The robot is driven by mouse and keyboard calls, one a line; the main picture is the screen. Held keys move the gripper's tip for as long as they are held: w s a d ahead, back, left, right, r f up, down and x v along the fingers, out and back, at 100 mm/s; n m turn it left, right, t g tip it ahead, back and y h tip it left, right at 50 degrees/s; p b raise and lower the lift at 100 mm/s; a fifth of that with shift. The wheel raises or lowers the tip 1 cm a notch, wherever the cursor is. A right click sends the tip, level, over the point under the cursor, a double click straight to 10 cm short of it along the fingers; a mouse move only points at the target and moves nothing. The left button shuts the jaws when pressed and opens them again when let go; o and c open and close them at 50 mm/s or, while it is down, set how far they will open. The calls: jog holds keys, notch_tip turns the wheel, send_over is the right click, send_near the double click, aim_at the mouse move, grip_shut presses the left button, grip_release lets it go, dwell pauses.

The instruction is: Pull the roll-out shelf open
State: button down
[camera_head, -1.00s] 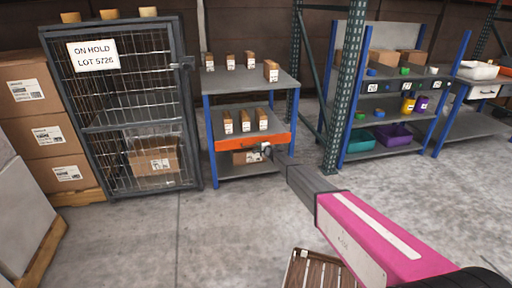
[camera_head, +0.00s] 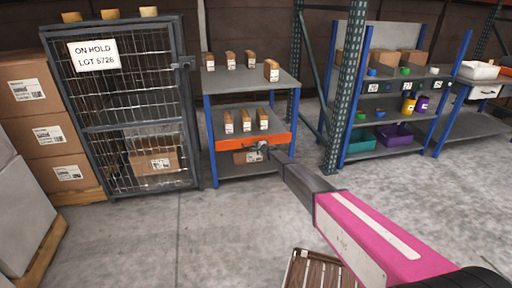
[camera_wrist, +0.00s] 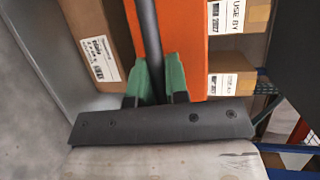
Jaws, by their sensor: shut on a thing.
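The roll-out shelf has an orange front (camera_head: 228,144) and sits at the middle level of a blue-legged bench in the head view. Three small labelled cartons (camera_head: 246,124) stand on it. In the wrist view the orange front (camera_wrist: 180,32) fills the middle, with a dark bar handle (camera_wrist: 148,35) running along it. My gripper (camera_wrist: 157,78) has its green fingers on both sides of this bar, shut on it. In the head view my gripper (camera_head: 262,147) is small at the right half of the orange front, and the handle is hard to make out there.
A wire cage (camera_head: 125,105) stands close on the left of the bench. A green rack upright (camera_head: 343,95) and a shelf unit with bins (camera_head: 395,135) stand on the right. A brown slatted thing (camera_head: 318,270) lies low in front. The concrete floor (camera_head: 225,225) before the bench is clear.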

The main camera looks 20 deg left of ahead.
jog(key=s+d, duration=0.8)
jog(key=s, duration=0.5)
jog(key=s+d, duration=0.8)
jog(key=s, duration=0.6)
jog(key=s+d, duration=0.9)
jog(key=s, duration=0.4)
jog(key=shift+s, duration=0.3)
jog(key=c, duration=1.1)
grip_release()
jog(key=shift+c, duration=0.2)
jog(key=v, duration=1)
jog(key=shift+s+d, duration=0.25)
jog(key=shift+d, duration=0.05)
